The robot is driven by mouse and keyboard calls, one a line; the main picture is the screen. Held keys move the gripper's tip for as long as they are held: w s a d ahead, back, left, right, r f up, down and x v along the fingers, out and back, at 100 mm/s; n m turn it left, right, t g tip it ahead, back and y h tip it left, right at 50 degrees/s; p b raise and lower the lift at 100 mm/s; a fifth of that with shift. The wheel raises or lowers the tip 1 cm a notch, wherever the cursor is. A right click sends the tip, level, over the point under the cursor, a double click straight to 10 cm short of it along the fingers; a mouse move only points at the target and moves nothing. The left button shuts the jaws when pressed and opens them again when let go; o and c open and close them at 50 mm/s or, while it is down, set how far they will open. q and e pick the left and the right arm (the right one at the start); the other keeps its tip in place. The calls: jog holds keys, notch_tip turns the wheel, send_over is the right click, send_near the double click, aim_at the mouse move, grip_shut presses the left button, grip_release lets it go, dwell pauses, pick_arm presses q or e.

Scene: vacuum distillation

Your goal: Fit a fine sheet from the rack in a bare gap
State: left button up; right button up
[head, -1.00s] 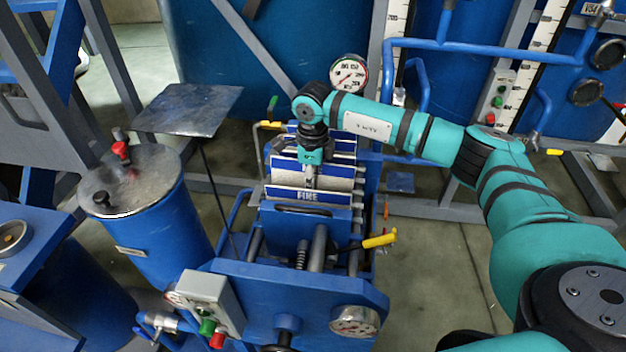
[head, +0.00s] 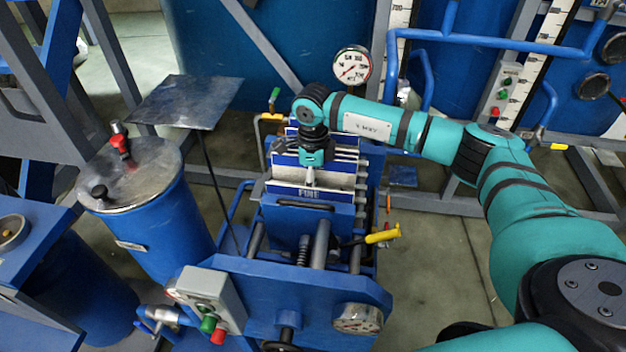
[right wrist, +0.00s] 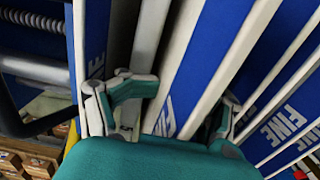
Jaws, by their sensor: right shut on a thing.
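My right gripper (head: 310,180) is over the blue plate press, pointing down among its upright sheets. In the right wrist view its two fingers (right wrist: 180,108) are shut on a sheet with a blue face and pale edges (right wrist: 208,58); part of a FINE label shows between the fingers. The front sheet in the press, marked FINE (head: 312,193), is upright just in front of the gripper. More FINE sheets (right wrist: 292,118) stand close together to the right in the wrist view. The held sheet's lower part is hidden, so its seating cannot be told. My left gripper is out of view.
The blue press head (head: 285,290) with a gauge (head: 357,319) is in front. A yellow-handled valve (head: 382,236) sticks out at its right. A blue drum (head: 165,215) and a flat metal plate (head: 185,100) stand to the left. Floor (head: 440,270) is clear on the right.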

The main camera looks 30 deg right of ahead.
jog(key=shift+s+a+f, duration=0.1)
jog(key=shift+s+f, duration=0.1)
jog(key=shift+f, duration=0.15)
